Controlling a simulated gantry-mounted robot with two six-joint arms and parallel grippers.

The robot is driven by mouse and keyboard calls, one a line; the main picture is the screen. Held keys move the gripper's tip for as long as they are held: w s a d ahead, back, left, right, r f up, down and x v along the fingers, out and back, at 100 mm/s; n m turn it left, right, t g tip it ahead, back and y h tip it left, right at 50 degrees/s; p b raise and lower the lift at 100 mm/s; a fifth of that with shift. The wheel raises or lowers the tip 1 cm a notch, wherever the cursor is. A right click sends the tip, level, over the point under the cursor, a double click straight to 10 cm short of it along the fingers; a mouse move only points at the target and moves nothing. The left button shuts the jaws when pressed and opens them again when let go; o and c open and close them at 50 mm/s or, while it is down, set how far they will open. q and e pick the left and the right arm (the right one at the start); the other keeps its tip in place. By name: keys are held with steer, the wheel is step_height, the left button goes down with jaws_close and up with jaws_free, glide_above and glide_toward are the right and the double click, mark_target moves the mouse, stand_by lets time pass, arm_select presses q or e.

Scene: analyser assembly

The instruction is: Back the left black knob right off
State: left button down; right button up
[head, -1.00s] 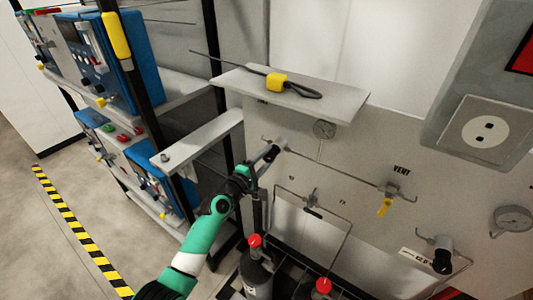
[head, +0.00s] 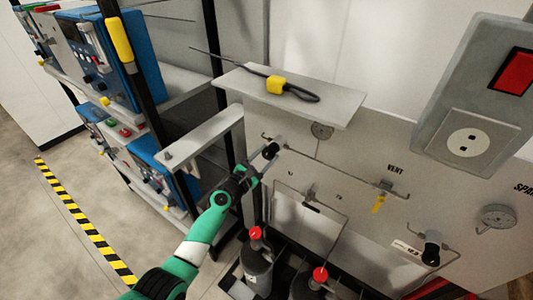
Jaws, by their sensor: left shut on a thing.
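The left black knob (head: 270,152) is at the grey panel's upper left, by a pale fitting with a thin pipe. My left gripper (head: 262,160) reaches up to it from below left and is shut on it. The fingertips are small and dark here, and I cannot tell whether the knob is still seated on its fitting. A second black knob (head: 431,254) sits on the panel at the lower right. My right gripper is not in view.
Red-topped bottles (head: 257,262) stand below.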

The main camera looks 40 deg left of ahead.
arm_select(q)
steer(key=shift+n, duration=1.3)
steer(key=shift+p, duration=0.3)
steer(key=shift+c, duration=1.5)
jaws_free()
steer(key=shift+s, duration=0.1)
steer(key=s+d, duration=0.1)
steer(key=s, duration=1)
steer(key=shift+s+d, duration=0.15)
steer(key=shift+d, duration=0.2)
